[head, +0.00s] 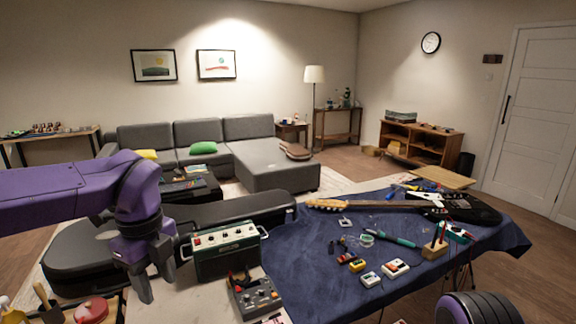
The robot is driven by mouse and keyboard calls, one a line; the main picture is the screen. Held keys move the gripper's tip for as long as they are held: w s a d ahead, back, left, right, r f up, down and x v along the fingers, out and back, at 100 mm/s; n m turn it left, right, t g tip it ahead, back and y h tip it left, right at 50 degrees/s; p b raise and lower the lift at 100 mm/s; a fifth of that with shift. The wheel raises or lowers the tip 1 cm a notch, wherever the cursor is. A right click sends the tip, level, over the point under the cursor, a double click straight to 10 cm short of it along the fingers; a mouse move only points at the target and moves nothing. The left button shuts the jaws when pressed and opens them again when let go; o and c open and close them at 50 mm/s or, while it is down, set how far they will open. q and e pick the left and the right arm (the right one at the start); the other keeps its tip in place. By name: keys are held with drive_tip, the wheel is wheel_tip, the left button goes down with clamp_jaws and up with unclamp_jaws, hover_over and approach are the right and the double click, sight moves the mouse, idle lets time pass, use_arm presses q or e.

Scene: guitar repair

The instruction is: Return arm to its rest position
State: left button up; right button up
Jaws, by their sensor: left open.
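My left arm comes in from the left and bends down at the wrist.
A grey pedal box (255,297) stands in front of the amplifier. On the cloth lie a soldering iron (392,238), small yellow and white boxes (396,267) and a wooden block with tools (435,250). A wooden board (443,178) lies at the back. The cloth's front middle is clear.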

use_arm(q)
drive_tip(key=w+a+f+m+t+y, duration=0.5)
drive_tip(key=a+m, duration=0.3)
drive_tip(key=m, duration=0.3)
wheel_tip(320, 180, down, 16)
drive_tip(key=a+m+t+y+b, duration=0.2)
drive_tip(key=m+y+b, duration=0.2)
drive_tip(key=m, duration=1)
drive_tip(key=s+d+f+m+t+h+b, duration=0.1)
drive_tip(key=s+f+m+h, duration=0.1)
drive_tip(key=s+f+m, duration=0.5)
drive_tip(key=s+d+f+m+h+b, duration=0.15)
drive_tip(key=f+m, duration=0.25)
drive_tip(key=f, duration=0.6)
drive_tip(key=s+f+m+g+h+b, duration=0.1)
drive_tip(key=s+f+m+g, duration=0.1)
drive_tip(key=s+f, duration=0.5)
drive_tip(key=s+f+m+g+h+b, duration=0.1)
drive_tip(key=s+f+m, duration=0.3)
drive_tip(key=s+f, duration=0.4)
drive_tip(key=s+g+b, duration=0.1)
drive_tip(key=s, duration=0.6)
drive_tip(key=shift+d+m+g, duration=0.3)
drive_tip(key=shift+g, duration=0.1)
